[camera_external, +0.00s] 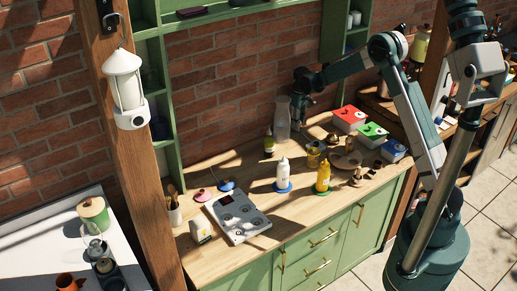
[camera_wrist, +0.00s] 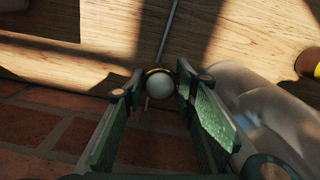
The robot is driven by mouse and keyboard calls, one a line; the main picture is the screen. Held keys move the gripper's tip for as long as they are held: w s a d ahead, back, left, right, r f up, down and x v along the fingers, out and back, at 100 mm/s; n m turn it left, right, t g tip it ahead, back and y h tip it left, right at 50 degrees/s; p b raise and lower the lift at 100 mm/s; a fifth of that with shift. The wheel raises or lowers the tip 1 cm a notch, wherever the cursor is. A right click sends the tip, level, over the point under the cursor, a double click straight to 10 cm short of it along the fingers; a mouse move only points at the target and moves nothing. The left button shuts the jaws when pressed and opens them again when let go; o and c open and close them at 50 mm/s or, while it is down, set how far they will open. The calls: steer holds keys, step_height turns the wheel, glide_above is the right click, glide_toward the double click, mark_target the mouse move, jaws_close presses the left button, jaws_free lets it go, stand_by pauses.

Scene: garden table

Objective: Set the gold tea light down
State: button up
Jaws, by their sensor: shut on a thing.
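In the wrist view, the gold tea light (camera_wrist: 160,86) is a small round thing with a white top and a gold rim. My gripper (camera_wrist: 161,78) is shut on it, with one green finger on each side. Behind it are the wooden table top (camera_wrist: 60,65) and the brick wall. I cannot tell whether its underside touches the wood. In the external view, my gripper (camera_external: 304,116) points down near the back of the table top (camera_external: 262,177), close to the wall. The tea light cannot be made out there.
A clear glass bottle (camera_external: 283,120) stands just left of my gripper; it is close on the right in the wrist view (camera_wrist: 265,110). A grey panel (camera_external: 238,217) lies at left.

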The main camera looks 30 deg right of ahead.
steer(key=shift+f, duration=1.25)
steer(key=shift+f, duration=0.15)
steer(key=o, duration=0.9)
steer(key=shift+r, duration=0.2)
step_height(320, 180, up, 12)
